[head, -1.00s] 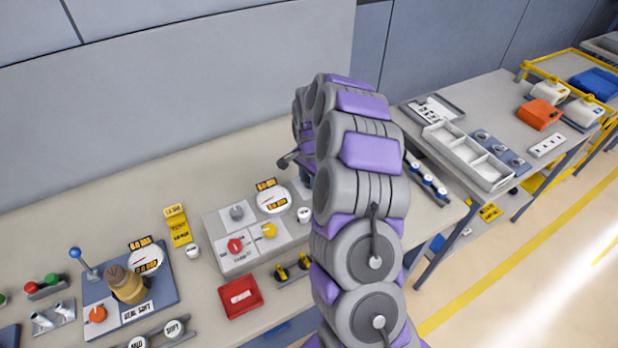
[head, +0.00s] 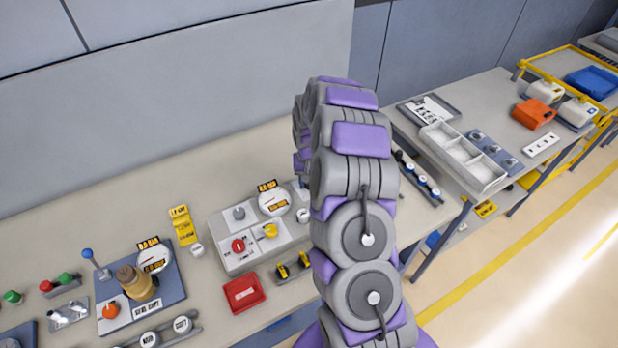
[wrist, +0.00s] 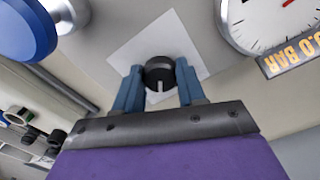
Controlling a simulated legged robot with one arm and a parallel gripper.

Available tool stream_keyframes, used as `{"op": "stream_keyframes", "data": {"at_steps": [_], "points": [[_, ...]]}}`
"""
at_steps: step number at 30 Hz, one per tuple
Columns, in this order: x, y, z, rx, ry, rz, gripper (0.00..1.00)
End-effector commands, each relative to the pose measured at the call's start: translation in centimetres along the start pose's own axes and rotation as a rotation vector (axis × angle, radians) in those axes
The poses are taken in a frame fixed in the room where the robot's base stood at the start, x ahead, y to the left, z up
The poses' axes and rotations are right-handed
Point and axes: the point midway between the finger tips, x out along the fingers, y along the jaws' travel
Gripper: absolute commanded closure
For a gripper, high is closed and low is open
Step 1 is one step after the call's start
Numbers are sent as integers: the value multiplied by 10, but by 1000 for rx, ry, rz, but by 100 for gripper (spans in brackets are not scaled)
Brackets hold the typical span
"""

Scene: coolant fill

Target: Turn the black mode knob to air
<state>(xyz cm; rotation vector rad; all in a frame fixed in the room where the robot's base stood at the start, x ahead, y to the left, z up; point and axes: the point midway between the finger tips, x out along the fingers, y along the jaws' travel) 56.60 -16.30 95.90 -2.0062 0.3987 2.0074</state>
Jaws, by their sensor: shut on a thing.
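The black mode knob (wrist: 159,70) shows in the wrist view, in front of a white square plate (wrist: 125,46). A white pointer line on it points toward the bottom of the picture. My gripper (wrist: 160,86) has its two blue-grey fingers on either side of the knob, shut on it. In the head view my arm hides the knob and the gripper. The lettering for air cannot be read in either view.
A round gauge (wrist: 278,18) with a 0.0 BAR tag is close on the right in the wrist view; a blue-rimmed round part (wrist: 28,30) is at upper left. In the head view, a grey panel (head: 233,262) and red tray (head: 243,293) lie left of my arm.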

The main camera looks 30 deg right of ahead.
Motion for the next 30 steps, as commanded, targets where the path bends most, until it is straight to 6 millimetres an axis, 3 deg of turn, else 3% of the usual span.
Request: {"op": "stream_keyframes", "data": {"at_steps": [15,30], "points": [[-3,0,-4,-446,12,1,91],[-2,0,-4,-631,11,2,91]]}}
